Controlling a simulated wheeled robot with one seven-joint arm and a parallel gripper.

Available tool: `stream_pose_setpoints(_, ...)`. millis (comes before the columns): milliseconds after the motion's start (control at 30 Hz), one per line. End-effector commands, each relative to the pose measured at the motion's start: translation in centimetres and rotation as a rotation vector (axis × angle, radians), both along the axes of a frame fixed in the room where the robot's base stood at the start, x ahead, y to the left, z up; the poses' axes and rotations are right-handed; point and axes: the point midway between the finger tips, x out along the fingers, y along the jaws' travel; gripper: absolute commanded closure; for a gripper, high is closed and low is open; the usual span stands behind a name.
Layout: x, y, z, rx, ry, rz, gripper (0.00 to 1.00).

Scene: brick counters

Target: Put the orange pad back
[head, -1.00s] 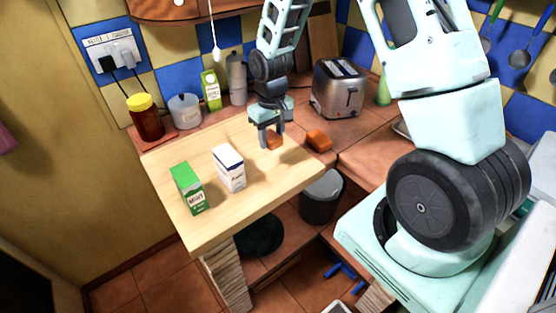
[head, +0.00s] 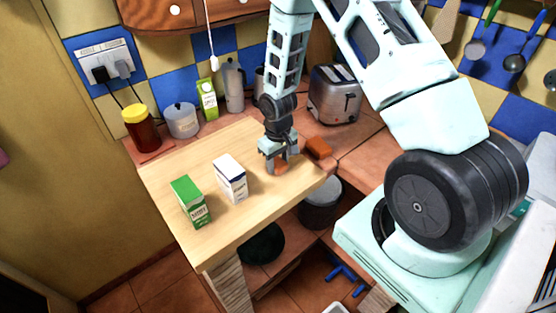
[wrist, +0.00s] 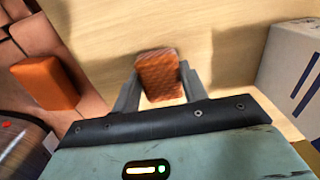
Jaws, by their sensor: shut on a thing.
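The orange pad (head: 281,168) is between the fingers of my gripper (head: 280,165), over the right part of the pale wooden board. In the wrist view the pad (wrist: 160,75) shows a textured face, with a finger against each side, so my gripper (wrist: 162,88) is shut on it. The pad is at or just above the board; I cannot tell whether it touches. A second orange block (head: 319,147) lies on the brick counter just past the board's edge. It also shows at the left of the wrist view (wrist: 45,82).
The wooden board (head: 225,225) carries a green carton (head: 190,202) and a white-and-blue carton (head: 229,178), left of my gripper. A toaster (head: 334,93), a jar (head: 140,128) and a canister (head: 182,120) stand behind. The board's front middle is clear.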

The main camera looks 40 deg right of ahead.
Motion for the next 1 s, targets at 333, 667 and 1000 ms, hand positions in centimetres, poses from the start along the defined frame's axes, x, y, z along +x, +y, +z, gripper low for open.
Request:
stream_pose_setpoints(333,0.0,0.0,-0.4,0.0,0.0,0.0,0.82)
stream_pose_setpoints(667,0.0,0.0,-0.3,0.0,0.0,-0.001,0.35)
stream_pose_setpoints(1000,0.1,-0.1,2.6,-0.001,-0.005,-0.003,0.35)
